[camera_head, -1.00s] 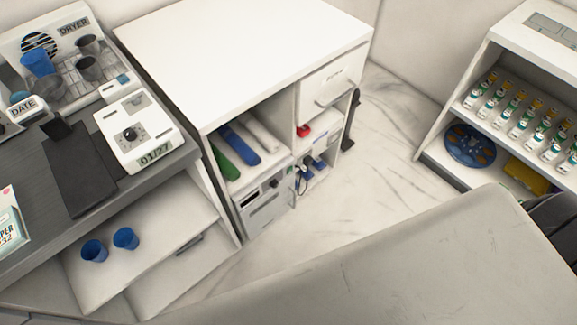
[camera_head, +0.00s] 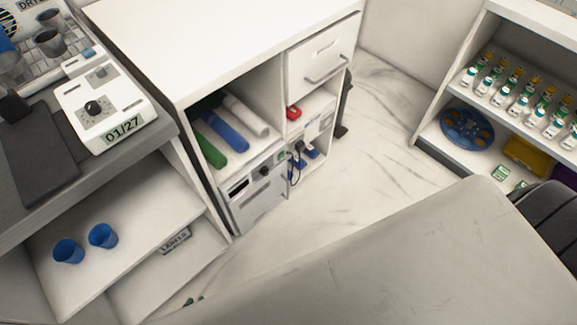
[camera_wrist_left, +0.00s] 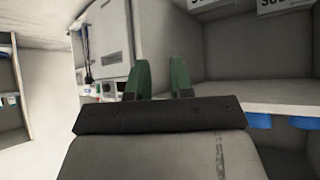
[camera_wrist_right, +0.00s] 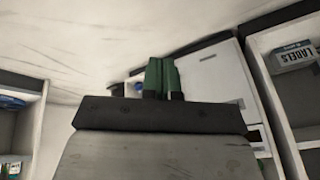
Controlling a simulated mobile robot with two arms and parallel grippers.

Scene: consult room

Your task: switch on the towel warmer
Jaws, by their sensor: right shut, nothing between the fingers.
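The towel warmer seems to be the pale grey box (camera_head: 260,203) in the lower left bay of the white cabinet. It has a dark display and a knob on its front, above a door; whether it is on is too small to tell. Rolled green, blue and white towels (camera_head: 226,131) lie on the shelf above it. My left gripper (camera_wrist_left: 163,82) is open and empty; only its green fingertips (camera_head: 193,301) show at the head view's bottom edge, well short of the box. My right gripper (camera_wrist_right: 162,77) is shut and empty, and hidden in the head view.
A counter with a white dial device (camera_head: 105,110) stands at left, with blue cups (camera_head: 69,251) on a shelf below. A bottle shelf (camera_head: 465,87) stands at right. Pale floor (camera_head: 375,135) is clear between the units. A large grey surface (camera_head: 390,260) fills the foreground.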

